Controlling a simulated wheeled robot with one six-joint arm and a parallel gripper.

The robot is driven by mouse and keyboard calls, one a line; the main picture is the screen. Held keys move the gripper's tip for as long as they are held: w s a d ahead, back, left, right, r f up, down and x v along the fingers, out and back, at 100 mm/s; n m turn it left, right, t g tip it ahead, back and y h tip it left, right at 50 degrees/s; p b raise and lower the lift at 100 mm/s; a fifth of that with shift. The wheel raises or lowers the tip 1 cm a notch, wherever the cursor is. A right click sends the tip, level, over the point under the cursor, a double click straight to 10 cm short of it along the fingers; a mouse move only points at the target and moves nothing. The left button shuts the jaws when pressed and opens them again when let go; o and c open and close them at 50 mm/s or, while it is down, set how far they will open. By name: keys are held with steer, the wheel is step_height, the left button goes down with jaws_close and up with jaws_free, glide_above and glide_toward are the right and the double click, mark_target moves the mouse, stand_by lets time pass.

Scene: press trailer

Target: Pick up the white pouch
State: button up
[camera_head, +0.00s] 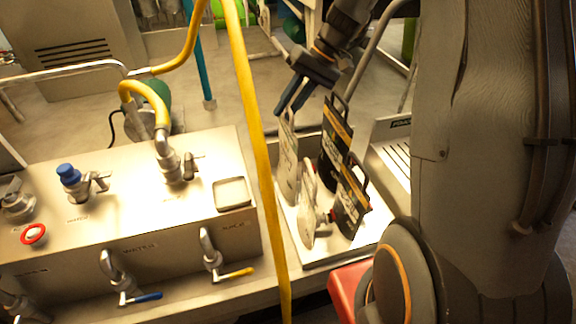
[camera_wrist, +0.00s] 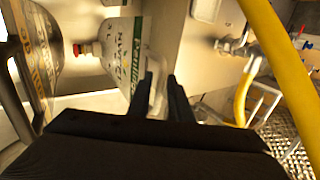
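A white pouch (camera_head: 288,160) stands upright in the metal tray (camera_head: 330,255), at its back left. A second white pouch (camera_head: 308,208) stands nearer the front. In the wrist view, a white pouch with dark print and a green band (camera_wrist: 122,52) lies just ahead and left of my fingers. My gripper (camera_head: 288,108) points down just above the rear white pouch's top. In the wrist view my gripper's fingers (camera_wrist: 160,78) are apart, with a pale edge visible between them. I cannot tell whether they touch it.
Black pouches with handles, one at the back (camera_head: 336,138) and one at the front (camera_head: 350,200), stand right of the white ones. A yellow hose (camera_head: 258,140) runs along the tray's left side. A metal valve panel (camera_head: 120,220) fills the left.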

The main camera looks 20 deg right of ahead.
jaws_close()
steer(key=shift+r, duration=0.1)
